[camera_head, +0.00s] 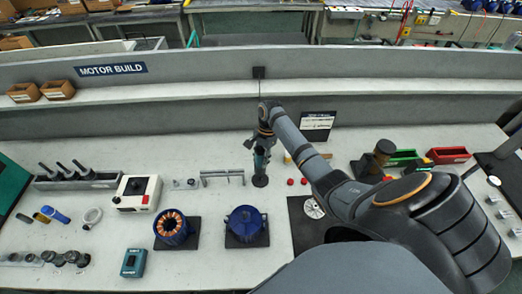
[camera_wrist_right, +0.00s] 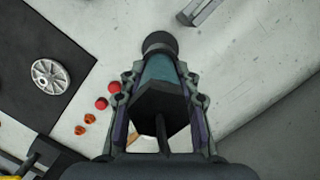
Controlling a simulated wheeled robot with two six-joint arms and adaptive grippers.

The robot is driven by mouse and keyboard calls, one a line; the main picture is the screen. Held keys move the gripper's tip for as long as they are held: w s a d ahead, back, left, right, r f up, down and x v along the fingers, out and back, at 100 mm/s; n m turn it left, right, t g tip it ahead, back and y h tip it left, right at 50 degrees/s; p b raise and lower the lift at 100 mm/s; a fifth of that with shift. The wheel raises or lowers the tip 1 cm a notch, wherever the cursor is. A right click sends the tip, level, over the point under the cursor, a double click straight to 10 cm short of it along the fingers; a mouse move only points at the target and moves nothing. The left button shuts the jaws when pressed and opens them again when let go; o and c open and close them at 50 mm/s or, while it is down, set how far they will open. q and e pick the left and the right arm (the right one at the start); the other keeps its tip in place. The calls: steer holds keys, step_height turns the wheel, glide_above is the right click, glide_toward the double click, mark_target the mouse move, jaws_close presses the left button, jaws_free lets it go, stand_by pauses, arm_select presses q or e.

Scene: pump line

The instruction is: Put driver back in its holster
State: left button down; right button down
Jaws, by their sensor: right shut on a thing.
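The driver (camera_head: 261,157) stands about upright over the middle of the bench, with a teal body. My right gripper (camera_head: 264,135) is shut around it from above. In the right wrist view the driver (camera_wrist_right: 162,72) sits between the two fingers, its dark end toward the camera. A dark round piece (camera_head: 260,181) shows at the driver's lower end; I cannot tell whether it is part of the driver or a holster under it. A thin dark line runs up from the gripper to a black box (camera_head: 259,72) on the ledge. My left gripper is not in view.
A metal rail (camera_head: 222,173) and a blue motor housing (camera_head: 245,222) on a black mat stand to the left. Red caps (camera_head: 303,181) lie close on the right. A dark upright object (camera_head: 380,155) and green and red bins (camera_head: 448,155) stand farther right.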

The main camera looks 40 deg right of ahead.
mark_target(261, 149)
steer(key=c, duration=0.7)
jaws_free()
steer(key=shift+o, duration=0.2)
steer(key=p+v, duration=0.2)
steer(key=a+p+v, duration=0.1)
steer(key=p+v, duration=0.1)
steer(key=p, duration=0.1)
steer(key=shift+d+r+p, duration=0.1)
steer(key=shift+r+p, duration=0.1)
steer(key=shift+p, duration=0.15)
steer(key=shift+v, duration=0.85)
steer(key=shift+s, duration=0.1)
steer(key=shift+a+f, duration=0.1)
steer(key=shift+a, duration=0.2)
